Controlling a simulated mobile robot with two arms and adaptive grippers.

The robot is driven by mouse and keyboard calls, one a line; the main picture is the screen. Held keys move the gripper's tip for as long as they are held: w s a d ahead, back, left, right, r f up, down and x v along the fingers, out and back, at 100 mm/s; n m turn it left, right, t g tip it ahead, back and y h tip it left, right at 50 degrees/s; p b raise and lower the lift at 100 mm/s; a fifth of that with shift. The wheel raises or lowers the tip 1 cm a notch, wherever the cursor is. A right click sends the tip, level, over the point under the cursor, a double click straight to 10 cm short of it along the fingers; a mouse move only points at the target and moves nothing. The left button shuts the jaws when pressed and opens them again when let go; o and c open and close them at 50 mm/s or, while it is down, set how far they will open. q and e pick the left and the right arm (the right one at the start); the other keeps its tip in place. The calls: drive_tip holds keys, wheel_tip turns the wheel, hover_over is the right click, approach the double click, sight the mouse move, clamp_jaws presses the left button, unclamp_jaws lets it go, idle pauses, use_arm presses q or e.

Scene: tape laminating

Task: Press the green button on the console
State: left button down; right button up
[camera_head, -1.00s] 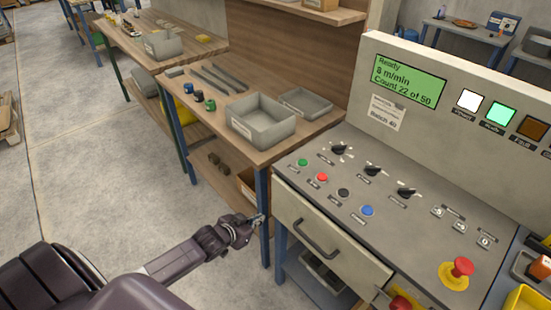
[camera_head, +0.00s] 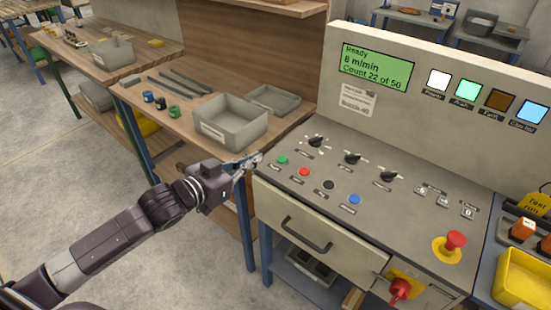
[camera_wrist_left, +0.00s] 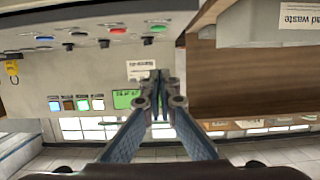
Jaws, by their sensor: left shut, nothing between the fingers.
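The console (camera_head: 400,218) stands at the right in the head view, with a sloped grey panel. The small green button (camera_head: 282,160) is at the panel's left end, beside a red button (camera_head: 304,172). My left gripper (camera_head: 257,159) is shut and empty, just left of the green button near the panel's left edge; a small gap shows between them. In the left wrist view, which looks upside down, the green button (camera_wrist_left: 157,22) is at the top, above the shut fingertips (camera_wrist_left: 157,80). My right gripper is not in view.
Black (camera_head: 328,185) and blue (camera_head: 354,199) buttons continue the row. Black knobs (camera_head: 352,158) sit behind it. A red emergency button (camera_head: 455,240) is at the front right. A wooden bench with a grey bin (camera_head: 228,122) stands left of the console.

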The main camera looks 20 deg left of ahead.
use_arm(q)
drive_tip(key=shift+d, duration=0.1)
drive_tip(key=p, duration=0.2)
hover_over(277, 165)
wheel_tip(277, 165, down, 2)
drive_tip(key=shift+s+f, duration=0.1)
drive_tip(key=shift+s, duration=0.05)
wheel_tip(277, 165, down, 3)
drive_tip(key=shift+r, duration=0.2)
drive_tip(key=shift+f, duration=0.8)
drive_tip(key=shift+f, duration=0.1)
